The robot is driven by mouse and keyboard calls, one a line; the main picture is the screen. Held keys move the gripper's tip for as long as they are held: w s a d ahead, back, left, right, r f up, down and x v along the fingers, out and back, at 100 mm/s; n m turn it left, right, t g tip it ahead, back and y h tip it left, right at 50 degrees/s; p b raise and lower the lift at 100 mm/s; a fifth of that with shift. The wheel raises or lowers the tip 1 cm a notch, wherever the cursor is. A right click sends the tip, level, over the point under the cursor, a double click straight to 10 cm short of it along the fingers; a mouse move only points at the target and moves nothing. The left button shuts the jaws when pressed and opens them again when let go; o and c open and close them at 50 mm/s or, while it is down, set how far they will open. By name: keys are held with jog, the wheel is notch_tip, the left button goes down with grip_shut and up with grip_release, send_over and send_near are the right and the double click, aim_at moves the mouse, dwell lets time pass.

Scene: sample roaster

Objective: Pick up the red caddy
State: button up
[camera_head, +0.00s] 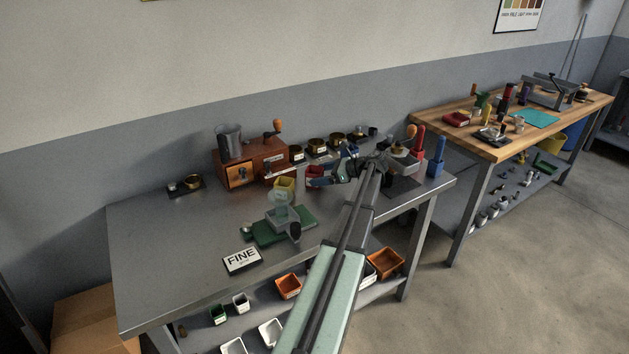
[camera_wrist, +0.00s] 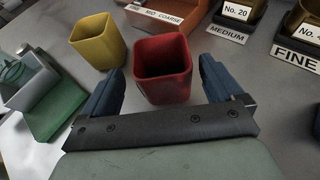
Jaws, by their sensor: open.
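The red caddy (camera_wrist: 164,88) is a square, open-topped cup standing upright on the grey metal table, in the middle of the wrist view. It appears empty. In the head view a small part of the red caddy (camera_head: 314,170) shows beside my gripper (camera_head: 322,178). My gripper is open in the wrist view (camera_wrist: 161,70). Its blue fingers lie to the left and right of the caddy, with gaps on both sides.
A yellow caddy (camera_wrist: 97,41) stands close by on the left, near the left finger. A green-based scale (camera_wrist: 50,98) is farther left. A wooden grinder (camera_head: 250,163) and labelled tins (camera_head: 318,146) line the back. A FINE sign (camera_head: 242,260) lies in front.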

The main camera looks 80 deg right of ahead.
aim_at(310, 175)
jog(key=x, duration=0.5)
jog(key=shift+d, duration=0.2)
jog(key=shift+r, duration=0.1)
jog(key=c, duration=1.2)
jog(key=shift+r, duration=0.1)
notch_tip(310, 175, up, 10)
jog(key=w+r, duration=0.6)
jog(key=w, duration=0.3)
jog(key=w+r, duration=0.6)
jog(key=w, duration=0.3)
jog(key=w+r, duration=0.6)
jog(key=w, duration=0.3)
jog(key=shift+w, duration=0.35)
